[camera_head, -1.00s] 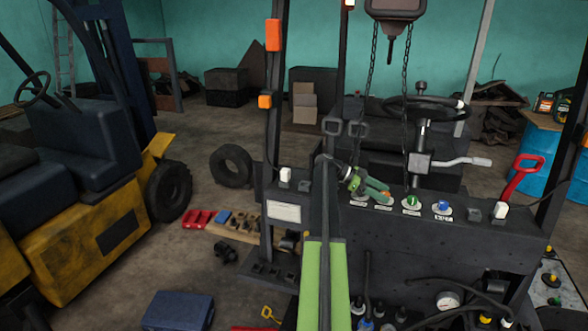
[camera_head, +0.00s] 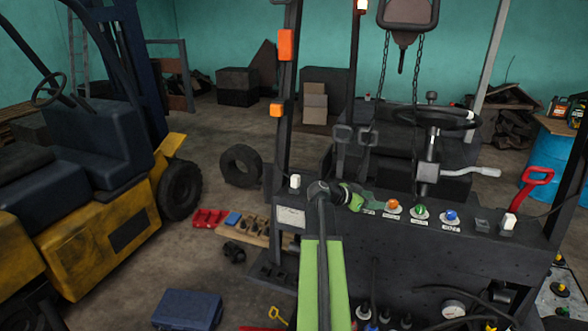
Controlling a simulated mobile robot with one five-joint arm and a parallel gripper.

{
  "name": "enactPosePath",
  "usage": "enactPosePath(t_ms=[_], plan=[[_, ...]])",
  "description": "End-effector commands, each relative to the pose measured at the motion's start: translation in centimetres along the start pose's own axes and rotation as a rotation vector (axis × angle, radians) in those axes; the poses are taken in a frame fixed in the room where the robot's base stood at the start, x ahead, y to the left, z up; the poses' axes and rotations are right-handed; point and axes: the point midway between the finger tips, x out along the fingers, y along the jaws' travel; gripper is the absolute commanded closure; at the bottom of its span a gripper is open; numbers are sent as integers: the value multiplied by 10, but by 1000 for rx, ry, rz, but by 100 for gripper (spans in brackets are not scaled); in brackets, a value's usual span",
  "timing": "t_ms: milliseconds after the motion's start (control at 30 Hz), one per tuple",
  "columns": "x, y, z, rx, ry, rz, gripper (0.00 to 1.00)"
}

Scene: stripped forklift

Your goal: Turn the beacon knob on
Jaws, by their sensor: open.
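A row of coloured knobs stands on the dark control panel (camera_head: 400,245): an orange knob (camera_head: 393,204), a green knob (camera_head: 420,210) and a blue knob (camera_head: 451,215), each with a white label below. The label text is too small to read, so I cannot tell which is the beacon knob. My gripper (camera_head: 366,199), with green jaws, is open at the panel's left part, just left of the orange knob and apart from it. A further label (camera_head: 369,212) shows just below the jaws; any knob there is hidden by my gripper.
A white switch (camera_head: 295,182) is at the panel's left end and another (camera_head: 509,222) at its right. A steering wheel (camera_head: 436,118) and a chain hoist hook (camera_head: 403,55) are behind the panel. A red-handled lever (camera_head: 535,180) stands at right.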

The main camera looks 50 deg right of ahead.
Motion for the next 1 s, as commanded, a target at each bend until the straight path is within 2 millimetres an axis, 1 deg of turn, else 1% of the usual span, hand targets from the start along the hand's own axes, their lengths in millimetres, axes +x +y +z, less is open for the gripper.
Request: enactPosePath(t_ms=[33,100,300,333,367,567,767,1000], plan=[[-16,1,-4,-1,0,-2,44],[-32,1,-4,0,0,-3,44],[-78,1,-4,0,-1,-2,44],[-80,-3,0,3,8,-14,44],[-79,-10,2,8,27,-39,44],[-101,-52,0,37,121,-198,44],[-128,-88,0,54,190,-349,44],[-167,-128,6,63,251,-528,44]])
